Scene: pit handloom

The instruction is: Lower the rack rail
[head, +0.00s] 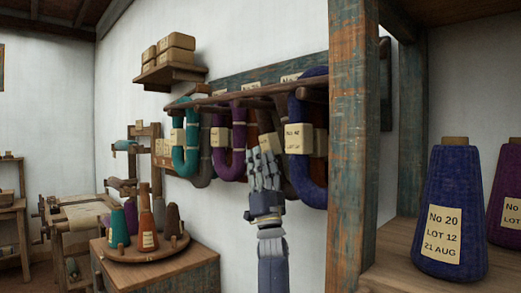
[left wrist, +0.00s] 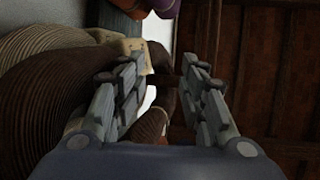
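The rack rail (head: 225,98) is a long brown wooden bar. It runs across the front of the wall rack, above the hanging yarn hanks, and looks raised. My left gripper (head: 264,160) points up below the rail, in front of the hanks. A brown hank (left wrist: 50,95) is close on the left of that view. My right gripper is not in view.
Teal (head: 185,140), purple (head: 228,145) and blue (head: 308,150) hanks hang along the wall. A worn wooden post (head: 353,150) stands close on the right, beside a shelf with a blue cone (head: 450,215). A round tray (head: 125,252) with cones is at lower left.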

